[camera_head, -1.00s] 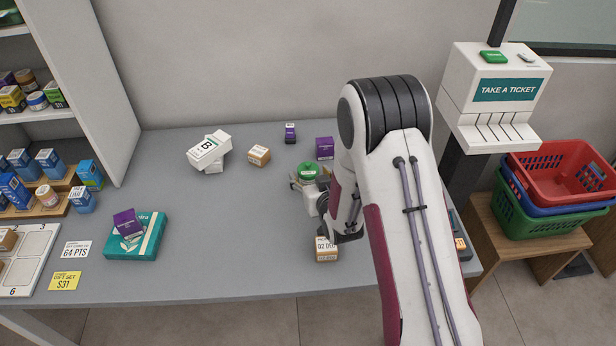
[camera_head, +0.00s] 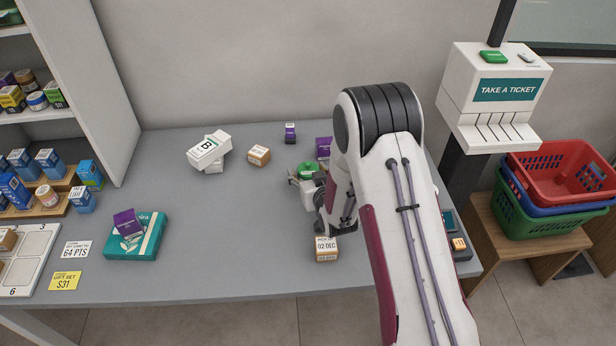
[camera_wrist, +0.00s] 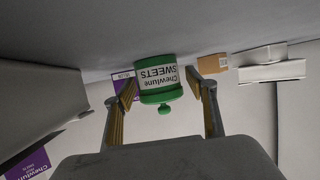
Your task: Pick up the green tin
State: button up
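The green tin (camera_head: 308,169) stands on the grey counter (camera_head: 240,255), partly hidden by my gripper in the head view. In the wrist view the tin (camera_wrist: 157,76) shows upside down, with a green body, a knobbed lid and a white label reading "Chewlune SWEETS". My gripper (camera_head: 302,182) is low over the counter beside the tin. In the wrist view my gripper (camera_wrist: 155,88) is open, one finger on each side of the tin. A gap shows on both sides, so it is not gripped.
A purple box (camera_head: 324,147) stands close behind the tin, and a smaller purple box (camera_head: 290,133) farther back. A brown box (camera_head: 259,155) and white boxes (camera_head: 209,150) lie to the left. A dated cardboard block (camera_head: 326,249) sits in front.

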jog(key=c, duration=1)
jog(key=shift+r, duration=0.15)
jog(key=shift+r, duration=4.9)
